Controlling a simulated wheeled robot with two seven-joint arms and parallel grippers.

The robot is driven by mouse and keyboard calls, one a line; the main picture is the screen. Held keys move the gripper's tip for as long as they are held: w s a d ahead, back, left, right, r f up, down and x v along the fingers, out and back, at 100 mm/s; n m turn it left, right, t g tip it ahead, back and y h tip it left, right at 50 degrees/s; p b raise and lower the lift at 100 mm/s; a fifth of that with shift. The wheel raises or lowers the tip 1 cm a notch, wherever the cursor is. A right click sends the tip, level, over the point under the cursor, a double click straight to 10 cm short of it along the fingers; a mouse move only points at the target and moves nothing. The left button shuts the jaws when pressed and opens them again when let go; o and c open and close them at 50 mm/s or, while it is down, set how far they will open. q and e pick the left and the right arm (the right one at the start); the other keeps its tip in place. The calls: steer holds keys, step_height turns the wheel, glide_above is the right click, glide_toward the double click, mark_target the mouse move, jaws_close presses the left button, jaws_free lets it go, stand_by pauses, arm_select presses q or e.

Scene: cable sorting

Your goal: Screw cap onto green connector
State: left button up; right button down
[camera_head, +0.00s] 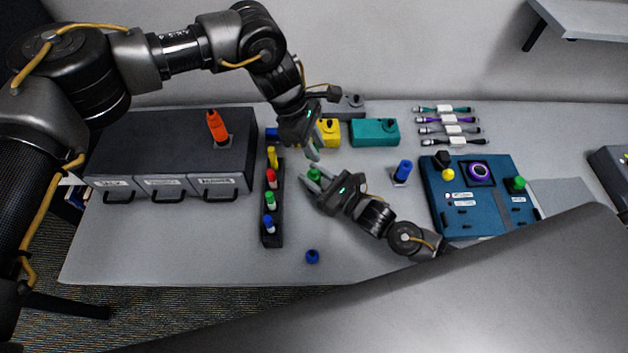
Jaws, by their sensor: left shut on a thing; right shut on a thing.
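My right gripper (315,182) is shut on a small green piece (314,173) above the table, right of the connector rack. The fingers partly cover the piece, and I cannot tell whether it is the cap or the connector. My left gripper (313,152) reaches down from above with its fingertips just above the green piece. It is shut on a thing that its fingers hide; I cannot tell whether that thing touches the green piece. A green connector (270,201) with a pale lower part stands in the dark rack (272,238).
The rack also holds yellow, red and blue connectors. A blue cap (312,256) lies on the table in front. Yellow (328,131) and teal (374,132) boxes stand behind. A drawer unit (130,152) is left; a blue panel (470,220) and several cables (446,119) are right.

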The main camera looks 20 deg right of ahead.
arm_select(q)
glide_above(315, 173)
steer(key=shift+w+d+f, duration=0.1)
steer(key=shift+d+f, duration=0.05)
steer(key=shift+f, duration=2.2)
steer(key=shift+f, duration=0.9)
steer(key=shift+f, duration=0.55)
steer(key=m, duration=0.2)
steer(key=m+g+y, duration=0.1)
steer(key=m, duration=0.2)
steer(key=shift+f+g, duration=0.1)
steer(key=shift+g, duration=0.2)
steer(key=shift+m+y, duration=0.4)
steer(key=shift+m, duration=0.5)
steer(key=shift+a, duration=0.2)
